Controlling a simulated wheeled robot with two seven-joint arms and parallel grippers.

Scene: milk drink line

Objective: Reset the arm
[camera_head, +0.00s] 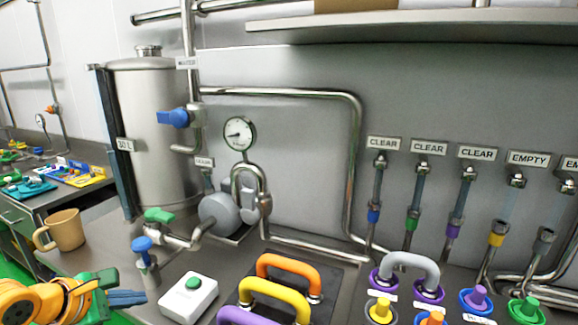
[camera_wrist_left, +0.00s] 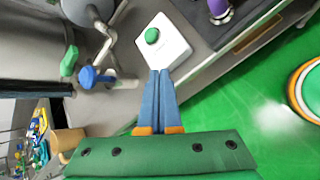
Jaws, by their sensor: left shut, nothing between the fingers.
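My left gripper (camera_head: 127,298) comes in at the lower left of the head view, with orange and green arm parts behind blue fingers. Its fingers are shut with nothing between them. In the left wrist view, the blue fingers (camera_wrist_left: 160,85) lie together and point toward the white box with a green button (camera_wrist_left: 160,45). In the head view that white box (camera_head: 205,302) sits on the counter to the right of the fingertips, apart from them. My right gripper is not in either view.
A tan mug (camera_head: 68,232) stands at the counter's left. Blue valve (camera_head: 142,245) and green valve (camera_head: 158,215) handles rise near the gripper. Orange (camera_head: 290,262) and yellow (camera_head: 268,291) handles stand right of the box. A steel tank (camera_head: 160,140) stands behind.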

